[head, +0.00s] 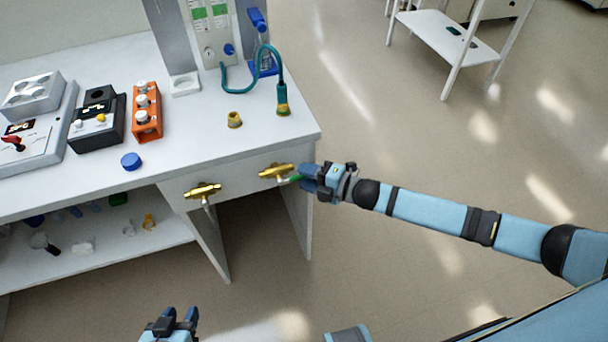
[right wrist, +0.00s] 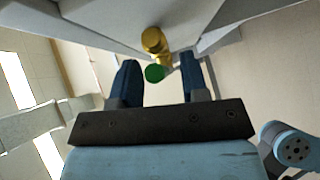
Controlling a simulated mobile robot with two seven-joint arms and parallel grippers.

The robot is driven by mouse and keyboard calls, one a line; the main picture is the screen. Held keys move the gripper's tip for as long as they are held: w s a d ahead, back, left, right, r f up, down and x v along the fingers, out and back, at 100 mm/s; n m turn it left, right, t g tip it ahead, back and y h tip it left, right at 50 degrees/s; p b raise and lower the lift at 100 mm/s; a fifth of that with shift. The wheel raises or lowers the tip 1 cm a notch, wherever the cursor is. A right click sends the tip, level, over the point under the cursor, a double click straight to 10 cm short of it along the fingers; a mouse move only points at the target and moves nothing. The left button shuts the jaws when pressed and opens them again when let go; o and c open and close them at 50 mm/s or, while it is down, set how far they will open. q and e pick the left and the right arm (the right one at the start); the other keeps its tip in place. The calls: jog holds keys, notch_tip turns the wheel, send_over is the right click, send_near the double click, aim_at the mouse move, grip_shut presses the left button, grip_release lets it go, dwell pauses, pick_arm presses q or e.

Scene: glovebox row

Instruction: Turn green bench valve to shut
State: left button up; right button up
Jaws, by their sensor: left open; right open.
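The green bench valve is a brass body (head: 276,170) on the bench's front face near its right corner, with a green handle (head: 291,179) pointing right. My right gripper (head: 309,178) is at the handle's outer end, its fingers hiding part of it. In the right wrist view the green handle end (right wrist: 155,73) shows between the open fingertips (right wrist: 160,78), nearer the left one, with the brass body (right wrist: 153,40) beyond. I cannot tell whether a finger touches it. My left gripper (head: 177,318) is open and empty, low in front of the bench.
A second brass valve (head: 203,190) with a pale handle sits to the left on the same bench face. On the bench top (head: 215,140) stand a teal hose (head: 282,80), an orange rack (head: 146,112) and a blue cap (head: 131,161).

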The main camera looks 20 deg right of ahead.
jog(key=shift+w+a, duration=0.3)
jog(key=shift+a, duration=0.05)
grip_shut()
jog(key=shift+f, duration=0.1)
